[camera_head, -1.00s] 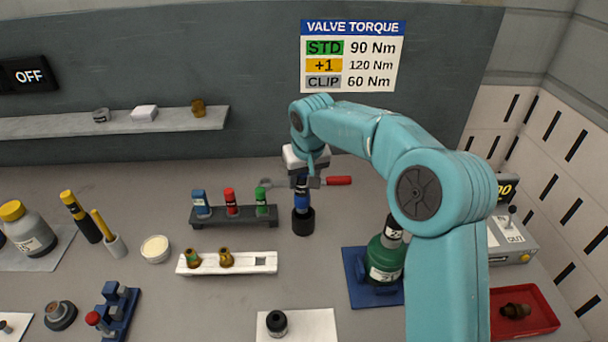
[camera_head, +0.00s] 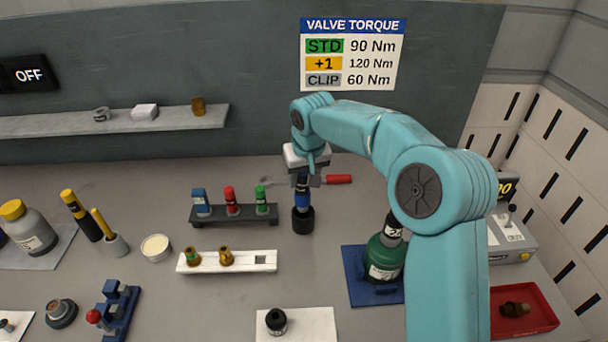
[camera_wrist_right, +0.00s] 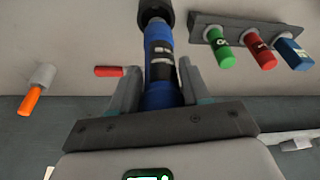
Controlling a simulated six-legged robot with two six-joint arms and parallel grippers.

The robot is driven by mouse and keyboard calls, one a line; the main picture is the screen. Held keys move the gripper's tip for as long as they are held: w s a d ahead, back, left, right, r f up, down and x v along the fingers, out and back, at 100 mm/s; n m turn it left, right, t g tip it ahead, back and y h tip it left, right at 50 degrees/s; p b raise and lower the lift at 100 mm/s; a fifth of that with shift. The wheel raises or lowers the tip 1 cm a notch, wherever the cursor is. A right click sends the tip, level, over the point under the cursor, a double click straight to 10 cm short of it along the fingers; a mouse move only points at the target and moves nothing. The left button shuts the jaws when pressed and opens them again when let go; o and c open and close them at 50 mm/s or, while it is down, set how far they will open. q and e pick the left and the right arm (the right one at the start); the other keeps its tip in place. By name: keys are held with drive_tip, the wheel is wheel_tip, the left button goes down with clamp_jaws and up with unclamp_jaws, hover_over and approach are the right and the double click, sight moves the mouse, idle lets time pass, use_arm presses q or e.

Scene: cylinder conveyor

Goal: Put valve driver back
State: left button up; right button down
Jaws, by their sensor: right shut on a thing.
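The valve driver (camera_head: 302,203) is a blue and black cylindrical tool standing upright, its lower end in or at a black round holder (camera_head: 303,221) on the bench. I cannot tell how far it sits inside. My right gripper (camera_head: 303,181) is above it, shut on its upper part. In the right wrist view the valve driver (camera_wrist_right: 160,62) lies between the two fingers of my right gripper (camera_wrist_right: 160,90), and its far end meets the black holder (camera_wrist_right: 154,10). My left gripper is not in view.
A dark rack (camera_head: 232,214) with blue, red and green tools stands just left of the holder. A red-handled tool (camera_head: 339,179) lies behind it. A white strip (camera_head: 240,262) with brass fittings is in front. A green bottle (camera_head: 384,260) stands on a blue base at right.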

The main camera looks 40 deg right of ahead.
sight(304, 205)
drive_tip(key=shift+d+r, duration=0.1)
drive_tip(key=shift+r, duration=0.05)
idle(0.4)
drive_tip(key=shift+f+b, duration=2.55)
drive_tip(key=shift+f, duration=0.75)
drive_tip(key=shift+c, duration=2.3)
unclamp_jaws()
drive_tip(key=shift+s, duration=0.1)
drive_tip(key=shift+f, duration=0.1)
drive_tip(key=shift+r+p, duration=2.6)
drive_tip(key=shift+r, duration=0.55)
